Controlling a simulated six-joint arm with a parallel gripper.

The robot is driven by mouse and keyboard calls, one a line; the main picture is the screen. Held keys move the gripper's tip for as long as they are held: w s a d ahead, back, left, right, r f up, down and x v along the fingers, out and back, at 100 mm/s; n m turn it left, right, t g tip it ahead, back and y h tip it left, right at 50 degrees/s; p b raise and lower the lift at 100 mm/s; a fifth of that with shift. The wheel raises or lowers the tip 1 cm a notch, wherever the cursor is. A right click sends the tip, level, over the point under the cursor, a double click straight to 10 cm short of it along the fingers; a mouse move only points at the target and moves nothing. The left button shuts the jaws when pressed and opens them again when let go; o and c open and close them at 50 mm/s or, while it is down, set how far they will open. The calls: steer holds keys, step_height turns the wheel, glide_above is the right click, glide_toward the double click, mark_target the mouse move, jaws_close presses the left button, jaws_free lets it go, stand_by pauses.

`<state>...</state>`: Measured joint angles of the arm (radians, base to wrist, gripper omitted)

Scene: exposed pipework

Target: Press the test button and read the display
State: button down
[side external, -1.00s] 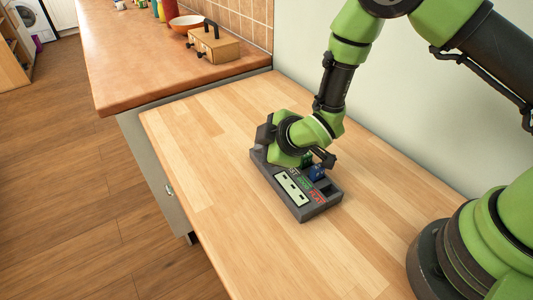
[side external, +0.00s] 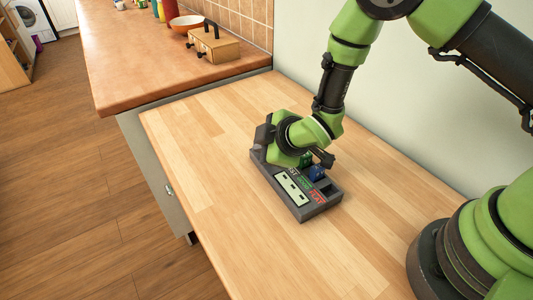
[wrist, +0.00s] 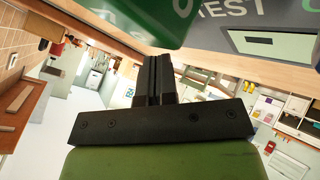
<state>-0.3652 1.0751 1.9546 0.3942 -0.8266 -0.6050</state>
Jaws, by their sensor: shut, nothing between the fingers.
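The dark grey test box (side external: 318,212) lies on the wooden worktop, with a pale display panel (side external: 293,188) holding several dark windows on its near face. White, green and red lettering runs beside the panel. A green button (side external: 305,160) and a blue button (side external: 317,173) stand on the box, partly hidden by my wrist. In the wrist view, the green button (wrist: 140,18) looms at the top, beside the word TEST (wrist: 235,7) and one blank window (wrist: 272,44). My gripper (wrist: 156,62) is shut and empty, close to the green button; I cannot tell whether they touch.
The wooden worktop (side external: 215,150) around the box is clear. A plain wall (side external: 420,120) stands behind the arm.

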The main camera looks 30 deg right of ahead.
steer(key=shift+s+d+r, duration=0.1)
steer(key=shift+s+d, duration=0.15)
steer(key=shift+s, duration=0.35)
steer(key=shift+r, duration=0.1)
steer(key=shift+w+r, duration=0.15)
steer(key=shift+r, duration=2.4)
